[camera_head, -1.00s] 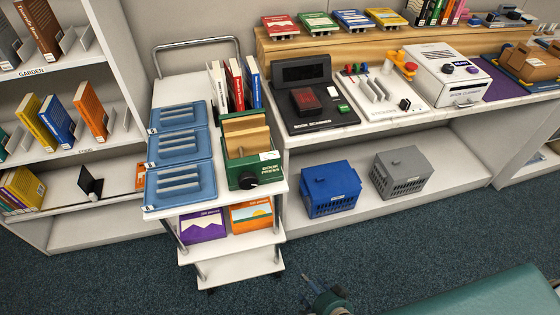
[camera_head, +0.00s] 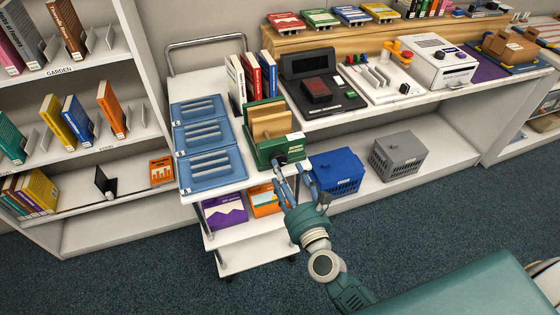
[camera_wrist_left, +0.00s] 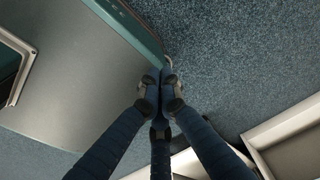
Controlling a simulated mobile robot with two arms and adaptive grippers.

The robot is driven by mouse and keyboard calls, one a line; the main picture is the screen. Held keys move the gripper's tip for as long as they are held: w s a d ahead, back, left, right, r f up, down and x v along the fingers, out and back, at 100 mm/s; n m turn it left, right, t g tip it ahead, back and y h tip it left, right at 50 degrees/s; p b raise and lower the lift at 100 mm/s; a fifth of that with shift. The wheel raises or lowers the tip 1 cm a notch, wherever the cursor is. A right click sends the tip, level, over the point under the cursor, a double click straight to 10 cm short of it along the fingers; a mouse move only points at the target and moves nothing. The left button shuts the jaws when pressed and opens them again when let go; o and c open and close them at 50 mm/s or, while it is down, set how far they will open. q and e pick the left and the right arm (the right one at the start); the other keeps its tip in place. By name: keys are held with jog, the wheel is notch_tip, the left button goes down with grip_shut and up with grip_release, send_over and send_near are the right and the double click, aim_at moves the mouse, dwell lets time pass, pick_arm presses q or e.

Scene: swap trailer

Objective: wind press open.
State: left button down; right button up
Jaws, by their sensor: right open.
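The green book press (camera_head: 265,147) stands on the right side of the cart top, with tan wooden blocks (camera_head: 271,122) in its frame. Its dark knob (camera_head: 280,159) is on the front face. My right gripper (camera_head: 293,172) is in front of the press, open, with its fingers pointing up at it. One finger is close by the knob and partly covers it; I cannot tell if they touch. My left gripper shows in the left wrist view (camera_wrist_left: 160,82), its fingertips drawn together with nothing between them, above the carpet.
Blue trays (camera_head: 212,166) lie left of the press and several books (camera_head: 254,78) stand behind it. A blue crate (camera_head: 336,172) and a grey crate (camera_head: 398,154) sit on the low shelf to the right. The book scanner (camera_head: 320,90) is on the counter. Carpet in front is clear.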

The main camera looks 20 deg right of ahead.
aim_at(280, 165)
jog(key=w, duration=0.4)
jog(key=shift+w+a, duration=0.1)
pick_arm(q)
jog(key=shift+s+a+r, duration=0.35)
jog(key=shift+s+a, duration=0.25)
pick_arm(e)
jog(key=c, duration=1.1)
pick_arm(q)
jog(key=shift+w, duration=0.2)
pick_arm(e)
jog(key=shift+c, duration=0.2)
